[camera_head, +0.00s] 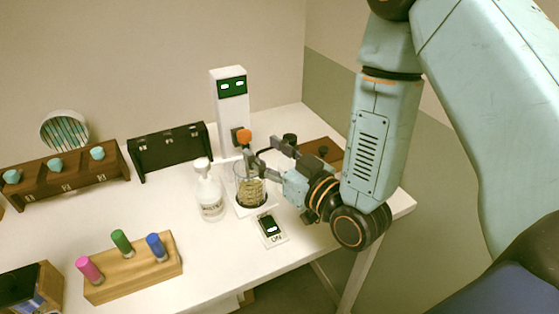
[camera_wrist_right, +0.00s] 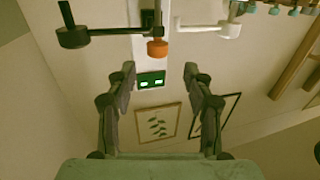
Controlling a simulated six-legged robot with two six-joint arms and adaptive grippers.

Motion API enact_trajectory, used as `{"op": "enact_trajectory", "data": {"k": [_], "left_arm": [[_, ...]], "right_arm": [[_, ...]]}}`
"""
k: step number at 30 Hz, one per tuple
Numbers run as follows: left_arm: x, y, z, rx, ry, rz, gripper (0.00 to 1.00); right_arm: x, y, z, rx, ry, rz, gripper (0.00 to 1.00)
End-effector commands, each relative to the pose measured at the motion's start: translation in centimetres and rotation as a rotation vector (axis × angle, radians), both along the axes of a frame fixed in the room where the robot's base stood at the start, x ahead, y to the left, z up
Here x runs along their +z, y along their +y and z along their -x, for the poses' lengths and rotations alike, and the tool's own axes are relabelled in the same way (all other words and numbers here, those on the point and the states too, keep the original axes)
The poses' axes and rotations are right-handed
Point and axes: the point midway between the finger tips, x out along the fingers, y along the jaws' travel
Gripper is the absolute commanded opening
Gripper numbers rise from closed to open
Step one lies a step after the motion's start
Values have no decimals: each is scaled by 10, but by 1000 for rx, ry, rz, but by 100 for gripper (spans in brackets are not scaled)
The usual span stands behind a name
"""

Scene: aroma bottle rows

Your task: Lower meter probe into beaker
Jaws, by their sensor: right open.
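The white meter tower (camera_head: 231,110) with a green lit display stands at the back of the table. An orange knob (camera_head: 244,136) sits on its front, on a dark mount. The glass beaker (camera_head: 250,188) with yellowish contents stands below the knob, in front of the tower. My right gripper (camera_head: 262,150) is open above the beaker, close to the knob. In the right wrist view the orange knob (camera_wrist_right: 157,48) shows just beyond the gap between the spread fingers (camera_wrist_right: 159,74), apart from them. My left gripper is not in view.
A switch plate (camera_head: 270,228) lies in front. A wooden block (camera_head: 135,275) holds pink, green and blue vials. Dark racks (camera_head: 170,150) stand behind. The table's middle left is clear.

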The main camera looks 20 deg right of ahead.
Motion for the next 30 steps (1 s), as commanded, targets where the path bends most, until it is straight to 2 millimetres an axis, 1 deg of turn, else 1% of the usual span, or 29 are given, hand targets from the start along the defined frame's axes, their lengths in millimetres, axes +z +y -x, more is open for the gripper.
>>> {"op": "enact_trajectory", "data": {"k": [3,9,15,22,23,26,29,30], "left_arm": [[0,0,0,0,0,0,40],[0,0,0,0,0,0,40],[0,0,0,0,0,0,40],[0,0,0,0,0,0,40],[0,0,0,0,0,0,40],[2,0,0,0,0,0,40],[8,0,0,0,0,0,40],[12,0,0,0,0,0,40]], "right_arm": [[0,-6,18,-4,2,-4,52],[-1,-11,34,-2,2,0,52],[0,-12,41,0,0,1,52],[0,-12,41,1,-1,2,52],[0,-12,41,1,-1,2,51],[4,-12,40,0,-5,2,43],[16,-14,38,-8,-18,-3,34],[23,-16,36,-13,-27,-7,31]]}}
